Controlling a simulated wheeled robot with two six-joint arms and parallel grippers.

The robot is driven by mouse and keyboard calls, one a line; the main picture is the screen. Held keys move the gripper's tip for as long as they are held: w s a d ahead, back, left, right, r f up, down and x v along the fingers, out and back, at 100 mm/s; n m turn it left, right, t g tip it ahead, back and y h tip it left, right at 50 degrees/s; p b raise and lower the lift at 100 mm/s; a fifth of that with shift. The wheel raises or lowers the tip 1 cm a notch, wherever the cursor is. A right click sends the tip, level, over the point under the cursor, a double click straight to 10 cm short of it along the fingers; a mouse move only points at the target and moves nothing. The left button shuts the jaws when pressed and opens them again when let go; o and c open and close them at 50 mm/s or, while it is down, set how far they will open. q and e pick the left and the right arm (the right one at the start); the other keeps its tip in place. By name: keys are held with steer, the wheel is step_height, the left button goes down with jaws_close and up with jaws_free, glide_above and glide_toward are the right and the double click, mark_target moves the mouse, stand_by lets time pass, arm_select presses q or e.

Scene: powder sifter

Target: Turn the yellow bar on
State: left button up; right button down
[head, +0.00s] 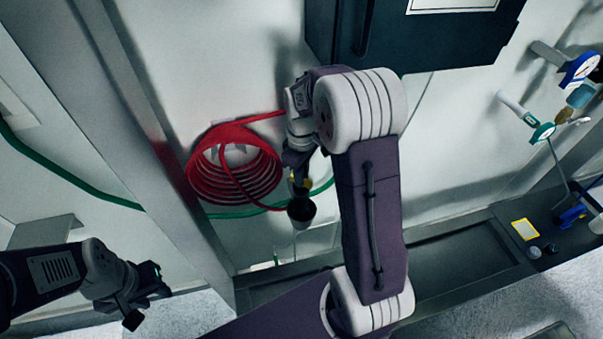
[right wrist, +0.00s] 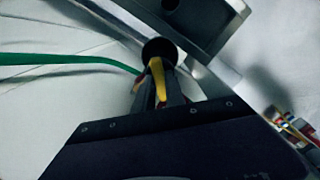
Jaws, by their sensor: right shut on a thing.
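The yellow bar (right wrist: 158,80) is a small yellow lever below a dark round cup-like end (right wrist: 160,50) in the right wrist view. In the head view a bit of the yellow bar (head: 303,182) shows just above the dark round end (head: 301,210). My right gripper (right wrist: 160,95) is shut on the yellow bar, with its dark fingers on either side of it. In the head view my right gripper (head: 299,178) is partly hidden by its own wrist. My left gripper (head: 147,298) is at the lower left, open and empty, far from the bar.
A coiled red hose (head: 235,170) hangs on the wall left of my right gripper. A green hose (head: 90,190) runs along the wall behind. A dark cabinet (head: 430,40) is above. Gauges (head: 580,68) and a bench with small items (head: 525,229) are at right.

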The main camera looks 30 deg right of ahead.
steer(key=m, duration=0.3)
steer(key=shift+m+p, duration=0.3)
stand_by(1.0)
steer(key=c, duration=1.4)
jaws_free()
steer(key=shift+r, duration=0.1)
step_height(320, 180, up, 8)
steer(key=shift+r+b, duration=0.25)
steer(key=shift+b, duration=0.5)
steer(key=shift+r, duration=0.2)
